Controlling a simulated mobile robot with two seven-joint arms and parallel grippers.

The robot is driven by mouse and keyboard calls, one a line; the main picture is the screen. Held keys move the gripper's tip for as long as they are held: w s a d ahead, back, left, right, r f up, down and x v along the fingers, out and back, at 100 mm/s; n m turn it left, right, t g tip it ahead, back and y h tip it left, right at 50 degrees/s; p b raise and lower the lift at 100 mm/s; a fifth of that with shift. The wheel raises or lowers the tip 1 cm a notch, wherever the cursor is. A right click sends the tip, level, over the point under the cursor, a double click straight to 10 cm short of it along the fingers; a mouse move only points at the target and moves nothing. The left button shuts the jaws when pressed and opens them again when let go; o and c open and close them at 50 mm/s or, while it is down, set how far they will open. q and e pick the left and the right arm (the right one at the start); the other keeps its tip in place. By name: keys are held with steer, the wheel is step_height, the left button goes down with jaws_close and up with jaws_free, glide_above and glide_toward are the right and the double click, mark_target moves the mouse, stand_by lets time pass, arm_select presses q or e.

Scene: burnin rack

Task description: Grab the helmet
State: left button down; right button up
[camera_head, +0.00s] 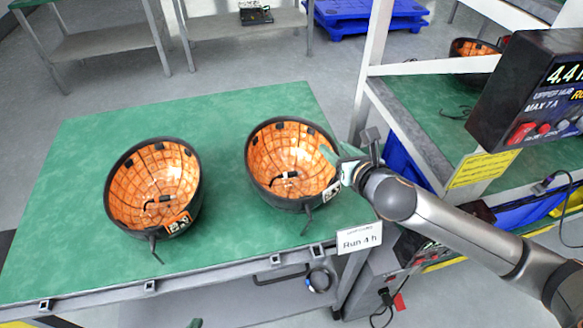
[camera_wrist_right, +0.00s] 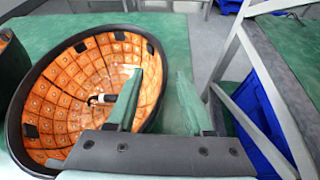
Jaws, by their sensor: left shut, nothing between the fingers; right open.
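Two dark helmets with orange grid linings lie open side up on the green tabletop: a left helmet (camera_head: 152,188) and a right helmet (camera_head: 290,160). My right gripper (camera_head: 335,160) is at the right helmet's right rim, open. In the right wrist view the right helmet (camera_wrist_right: 75,95) fills the left side. There the right gripper (camera_wrist_right: 158,95) has one finger over the inside of the bowl and the other outside, with the rim between them. Contact cannot be told. Only a green tip of my left gripper (camera_head: 195,323) shows at the bottom edge, shut and empty.
A "Run 4 h" card (camera_head: 359,237) hangs at the table's front right corner. A white-framed rack (camera_head: 395,120) stands to the right with a dark display box (camera_head: 530,95) and another helmet (camera_head: 475,48). The green table (camera_head: 90,130) is clear behind the helmets.

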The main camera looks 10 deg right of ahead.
mark_target(334, 147)
steer(key=shift+d+x, duration=0.2)
steer(key=shift+x, duration=1.75)
steer(key=shift+s+f, duration=0.1)
steer(key=shift+c, duration=0.2)
jaws_close()
